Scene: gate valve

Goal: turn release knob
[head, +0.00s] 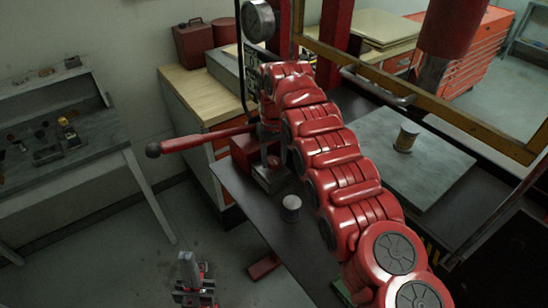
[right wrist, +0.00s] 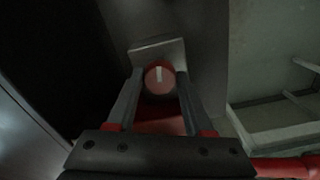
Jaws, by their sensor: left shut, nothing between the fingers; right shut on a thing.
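The release knob (right wrist: 160,77) is a round red knob with a white mark, seen in the right wrist view in front of a grey block. The mark stands nearly upright in that picture. My right gripper (right wrist: 159,82) has one finger on each side of the knob and is shut on it. In the head view, my red right arm reaches to the press, and the knob and right gripper cannot be made out there. My left gripper (head: 187,263) is shut and empty, low over the floor at the lower left, far from the knob.
A red lever (head: 205,140) with a black ball end sticks out left from the press. A round gauge (head: 258,20) is above. A small metal cylinder (head: 291,208) stands on the dark surface, another (head: 406,137) on the grey plate. A grey workbench (head: 60,150) is at left.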

